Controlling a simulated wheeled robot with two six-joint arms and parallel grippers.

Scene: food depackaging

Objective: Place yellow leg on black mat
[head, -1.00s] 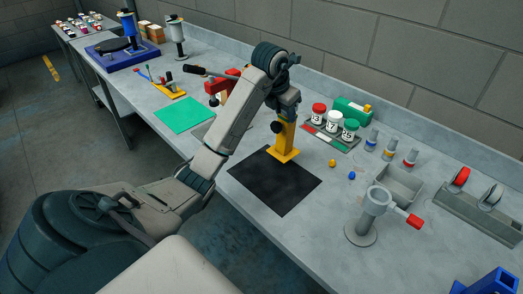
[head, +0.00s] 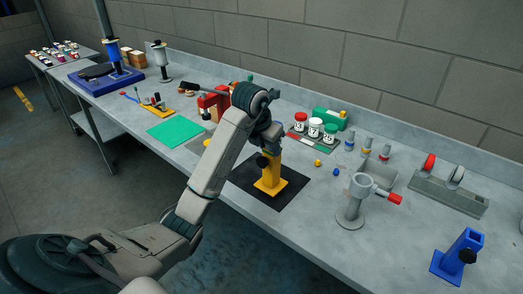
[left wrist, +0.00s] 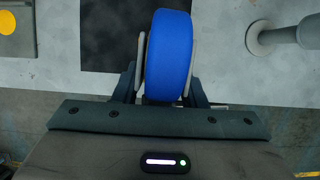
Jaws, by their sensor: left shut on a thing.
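The yellow leg (head: 269,172), with a flat square foot and a black knob, stands upright over the middle of the black mat (head: 291,191). I cannot tell whether its foot touches the mat. My left gripper (head: 269,137) is at the leg's top end. In the left wrist view its fingers close on a blue rounded part (left wrist: 169,55), which seems to be the leg's top. The yellow body is hidden in that view. The mat shows behind the fingers in the left wrist view (left wrist: 112,35). My right gripper is not in view.
A grey stand with a red-tipped side arm (head: 355,200) is right of the mat. Small yellow (head: 318,163) and blue (head: 336,172) pieces lie behind it. A blue leg (head: 458,257) stands at the far right. A green mat (head: 174,132) lies left.

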